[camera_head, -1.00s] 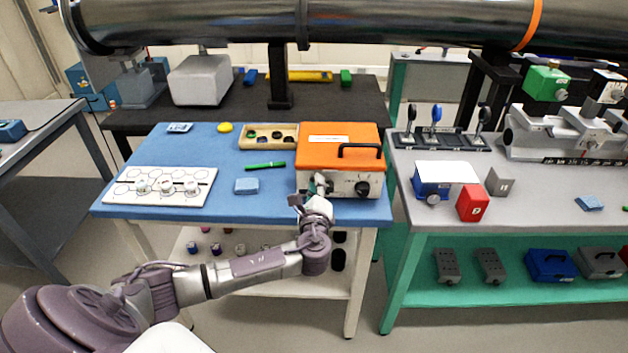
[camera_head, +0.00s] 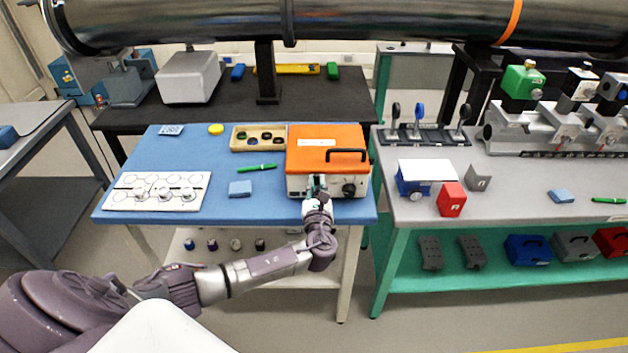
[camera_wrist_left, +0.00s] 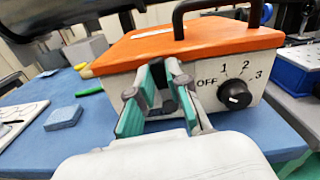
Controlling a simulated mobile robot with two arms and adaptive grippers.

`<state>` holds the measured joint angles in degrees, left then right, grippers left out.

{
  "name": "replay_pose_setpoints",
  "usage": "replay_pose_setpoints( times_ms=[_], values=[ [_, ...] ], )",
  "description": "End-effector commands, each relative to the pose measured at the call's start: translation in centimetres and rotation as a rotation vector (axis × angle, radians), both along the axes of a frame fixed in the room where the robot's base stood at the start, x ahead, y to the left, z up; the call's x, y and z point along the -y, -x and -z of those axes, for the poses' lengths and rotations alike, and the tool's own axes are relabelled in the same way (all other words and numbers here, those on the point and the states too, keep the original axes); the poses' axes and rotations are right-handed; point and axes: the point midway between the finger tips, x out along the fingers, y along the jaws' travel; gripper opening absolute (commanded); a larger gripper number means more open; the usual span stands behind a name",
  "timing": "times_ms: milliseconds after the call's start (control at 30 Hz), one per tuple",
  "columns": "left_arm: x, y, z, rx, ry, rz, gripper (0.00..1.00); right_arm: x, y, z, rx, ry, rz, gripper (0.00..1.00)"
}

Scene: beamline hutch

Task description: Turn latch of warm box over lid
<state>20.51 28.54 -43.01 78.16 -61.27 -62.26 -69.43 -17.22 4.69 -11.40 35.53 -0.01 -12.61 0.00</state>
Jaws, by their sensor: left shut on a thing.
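The warm box (camera_head: 301,187) stands at the right front of the blue table, with a cream body and an orange lid (camera_head: 318,141) that lies closed on top. A black handle is on the lid, and a black knob (camera_wrist_left: 235,95) marked OFF, 1, 2, 3 is on the front. My left gripper (camera_head: 317,186) is at the box's front face, left of the knob. In the left wrist view its teal-padded fingers (camera_wrist_left: 163,92) are closed around a small dark part, the latch (camera_wrist_left: 167,100), mostly hidden between them. My right gripper is not in view.
On the blue table are a white hexagon board (camera_head: 157,191), a blue block (camera_head: 240,189), a green marker (camera_head: 257,168) and a wooden tray (camera_head: 240,146) of small round pieces. A grey bench (camera_head: 425,172) with a red block (camera_head: 451,199) stands to the right, past a gap.

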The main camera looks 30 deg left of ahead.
Motion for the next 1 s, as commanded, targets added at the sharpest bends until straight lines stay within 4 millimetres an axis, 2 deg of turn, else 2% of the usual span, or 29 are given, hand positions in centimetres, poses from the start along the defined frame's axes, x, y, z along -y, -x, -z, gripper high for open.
replay_pose_setpoints(
  times_ms=[200,733,767,800,900,1000],
  values=[
    [0.32,-0.11,0.05,-0.037,-0.055,0.000,0.00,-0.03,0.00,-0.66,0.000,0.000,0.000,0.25],
    [0.38,-0.14,0.18,-0.048,-0.073,0.000,0.00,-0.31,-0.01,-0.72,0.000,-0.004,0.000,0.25],
    [0.38,-0.14,0.18,-0.048,-0.073,0.000,0.20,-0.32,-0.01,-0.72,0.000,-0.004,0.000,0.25],
    [0.38,-0.14,0.17,-0.048,-0.073,0.000,0.26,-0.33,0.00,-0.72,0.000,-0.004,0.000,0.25],
    [0.36,-0.15,0.13,-0.047,-0.072,0.000,0.42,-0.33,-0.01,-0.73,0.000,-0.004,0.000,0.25],
    [0.35,-0.17,0.09,-0.047,-0.072,0.000,0.42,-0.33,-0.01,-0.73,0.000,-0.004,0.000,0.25]
  ],
)
